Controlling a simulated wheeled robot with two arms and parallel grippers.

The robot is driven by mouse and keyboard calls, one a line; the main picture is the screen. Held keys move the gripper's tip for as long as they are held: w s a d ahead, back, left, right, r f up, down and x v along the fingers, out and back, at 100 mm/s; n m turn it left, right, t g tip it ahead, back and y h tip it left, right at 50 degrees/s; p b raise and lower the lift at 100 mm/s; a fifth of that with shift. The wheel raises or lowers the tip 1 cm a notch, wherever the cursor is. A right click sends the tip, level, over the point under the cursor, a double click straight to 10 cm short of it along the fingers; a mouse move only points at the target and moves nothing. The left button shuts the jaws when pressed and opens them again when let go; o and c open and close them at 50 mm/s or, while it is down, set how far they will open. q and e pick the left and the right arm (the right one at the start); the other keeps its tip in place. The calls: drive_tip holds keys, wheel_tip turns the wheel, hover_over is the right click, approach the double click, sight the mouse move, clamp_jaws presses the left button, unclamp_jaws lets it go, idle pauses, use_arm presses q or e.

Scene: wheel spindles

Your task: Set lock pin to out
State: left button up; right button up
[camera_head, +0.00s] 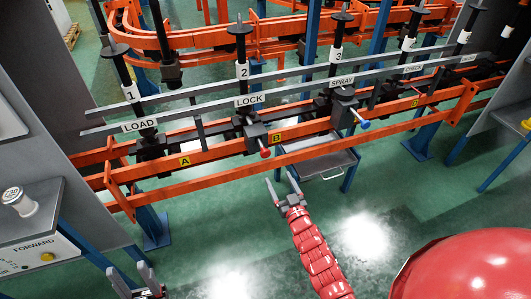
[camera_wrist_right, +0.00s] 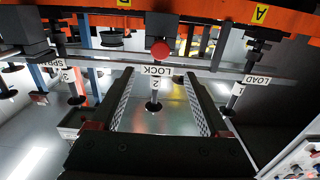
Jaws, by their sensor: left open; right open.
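The lock pin's red knob (camera_head: 265,153) sticks out toward me from a dark block (camera_head: 256,134) below the LOCK sign (camera_head: 249,99). In the right wrist view the red knob (camera_wrist_right: 161,50) appears just above the LOCK sign (camera_wrist_right: 157,71). I cannot tell whether the pin is in or out. My right gripper (camera_head: 279,177) is open and empty, in front of and below the knob, apart from it. In its wrist view the open fingers (camera_wrist_right: 159,73) frame the knob's column. My left gripper (camera_head: 128,267) is open and empty at the bottom left.
A blue knob (camera_head: 364,125) sits at the SPRAY station (camera_head: 342,82). Orange rails (camera_head: 200,177) run across in front of the stations. A grey tray (camera_head: 325,165) stands behind the lower rail. A control panel (camera_head: 35,245) is at left, and a red rounded surface (camera_head: 470,265) at lower right.

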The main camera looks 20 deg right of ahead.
sight(266, 155)
drive_tip(key=w, duration=1.3)
drive_tip(key=shift+w+a, duration=0.25)
drive_tip(key=shift+w, duration=0.05)
clamp_jaws()
idle(0.8)
